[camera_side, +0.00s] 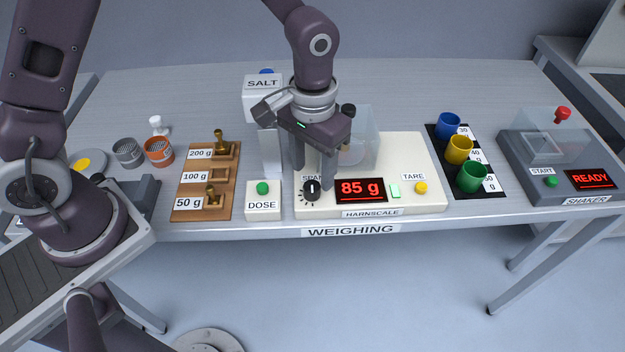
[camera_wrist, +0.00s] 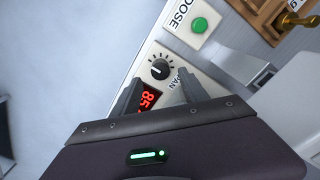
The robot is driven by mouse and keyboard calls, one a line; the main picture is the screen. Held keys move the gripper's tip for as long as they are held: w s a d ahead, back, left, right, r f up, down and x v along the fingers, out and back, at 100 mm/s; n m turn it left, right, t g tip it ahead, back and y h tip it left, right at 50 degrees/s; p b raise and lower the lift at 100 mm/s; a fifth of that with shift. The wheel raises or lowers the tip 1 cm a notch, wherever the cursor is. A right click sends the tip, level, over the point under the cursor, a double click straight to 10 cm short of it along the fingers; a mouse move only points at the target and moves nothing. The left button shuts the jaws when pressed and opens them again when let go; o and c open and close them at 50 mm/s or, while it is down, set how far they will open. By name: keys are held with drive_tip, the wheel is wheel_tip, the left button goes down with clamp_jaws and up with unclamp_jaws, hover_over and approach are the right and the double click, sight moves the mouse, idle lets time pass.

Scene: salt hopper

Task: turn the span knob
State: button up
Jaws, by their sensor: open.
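The span knob (camera_side: 311,187) is a round black dial with a white pointer line on the left front of the cream scale (camera_side: 430,150). In the side view its pointer looks roughly upright. The red display (camera_side: 361,190) beside it reads 85 g. My gripper (camera_side: 313,178) is open and points down, its fingers just above and behind the knob. In the wrist view the knob (camera_wrist: 160,69) lies beyond the fingertips of my gripper (camera_wrist: 160,88), with nothing between the fingers. The fingers partly cover the SPAN label and do not appear to touch the knob.
A wooden weight rack (camera_side: 222,195) is further left. A yellow TARE button (camera_side: 421,187) and coloured cups (camera_side: 459,150) are to the right. The table's front edge is close.

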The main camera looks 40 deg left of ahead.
sight(313, 185)
wheel_tip(313, 185, down, 4)
drive_tip(key=shift+f, duration=0.15)
clamp_jaws()
drive_tip(key=shift+m, duration=2.8)
unclamp_jaws()
